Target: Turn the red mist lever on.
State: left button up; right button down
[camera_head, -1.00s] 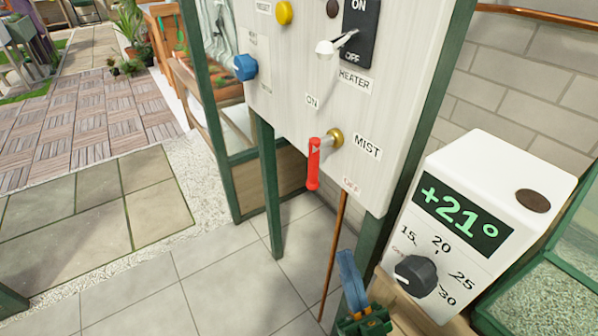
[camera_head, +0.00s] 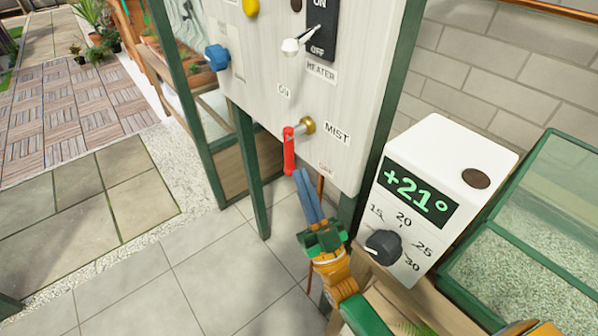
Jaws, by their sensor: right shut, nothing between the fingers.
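The red mist lever (camera_head: 289,152) hangs from a brass pivot (camera_head: 308,125) on the lower part of the white panel (camera_head: 265,85). Its handle points down, toward the OFF label (camera_head: 326,167); the ON label (camera_head: 283,90) is above it, up and to the left. My right gripper (camera_head: 302,176) comes up from below with its blue fingers together and nothing between them. The fingertips are just below the lever's lower end; I cannot tell whether they touch it. My left gripper is not in view.
A white thermostat box (camera_head: 440,165) reading +21° stands right of the panel, with a black knob (camera_head: 383,244). A heater switch (camera_head: 322,28) and a blue knob (camera_head: 217,58) sit higher on the panel. Green posts flank it. The tiled floor (camera_head: 200,280) at left is clear.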

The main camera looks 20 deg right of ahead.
jog(key=shift+w+a+f, duration=0.1)
jog(key=shift+w+a, duration=0.05)
jog(key=shift+w, duration=0.8)
